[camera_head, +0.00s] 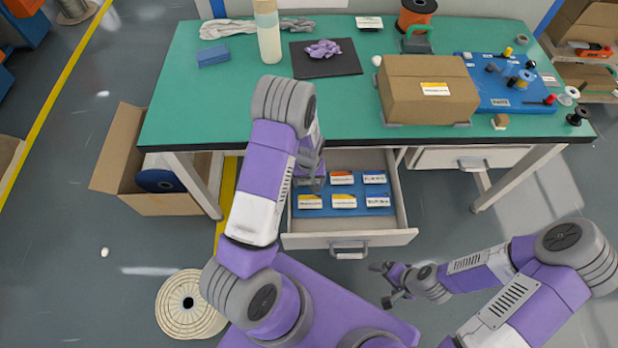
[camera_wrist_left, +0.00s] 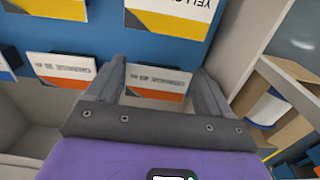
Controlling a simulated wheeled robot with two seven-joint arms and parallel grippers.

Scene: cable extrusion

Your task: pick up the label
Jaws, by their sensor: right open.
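Several labels stand in a blue holder (camera_head: 327,211) in the open drawer: orange-marked (camera_head: 342,178), yellow-marked (camera_head: 344,201) and blue-marked (camera_head: 375,178) ones. My left gripper (camera_head: 312,184) is down over the holder's back left corner and hides that slot. In the left wrist view, an orange-and-white label (camera_wrist_left: 157,84) stands between the fingers of my left gripper (camera_wrist_left: 162,68). The fingers are apart, one at each side edge of the label; contact is hard to tell. My right gripper (camera_head: 384,285) is open and empty, low to the right of the drawer.
The drawer front (camera_head: 350,240) and its side walls surround the holder. The green table (camera_head: 225,105) overhangs the drawer's back and carries a cardboard box (camera_head: 428,88) and a black mat (camera_head: 325,66). An open carton (camera_head: 125,160) stands on the floor to the left.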

